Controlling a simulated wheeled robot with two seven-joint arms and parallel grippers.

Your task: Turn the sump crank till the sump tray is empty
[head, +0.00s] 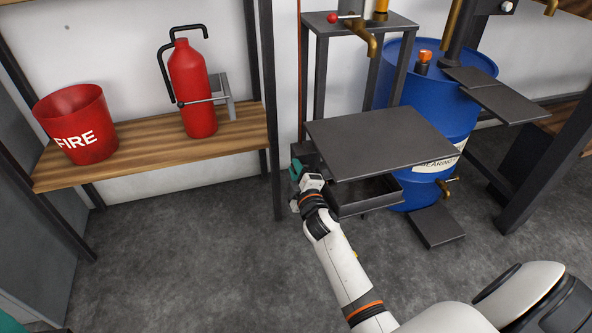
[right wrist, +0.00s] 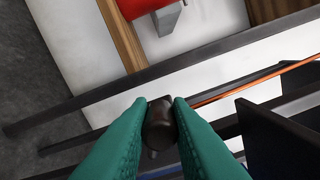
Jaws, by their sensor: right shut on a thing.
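My right gripper (head: 296,170) is at the left side of the dark metal stand, low beside the sump tray (head: 352,208). In the right wrist view its teal fingers (right wrist: 160,120) are shut on a dark rounded knob (right wrist: 160,132), which I take as the handle of the sump crank. The rest of the crank is hidden behind the hand in the head view. The sump tray is a dark open box under a flat grey plate (head: 380,136). The plate covers much of it, and I cannot tell how much liquid it holds. My left gripper does not show clearly.
A blue drum (head: 462,120) with a brass tap (head: 447,187) stands behind the plate. A dark block (head: 436,227) lies on the floor. A wooden shelf (head: 235,130) holds a red bucket (head: 78,125) and an extinguisher (head: 192,88). The floor at front left is clear.

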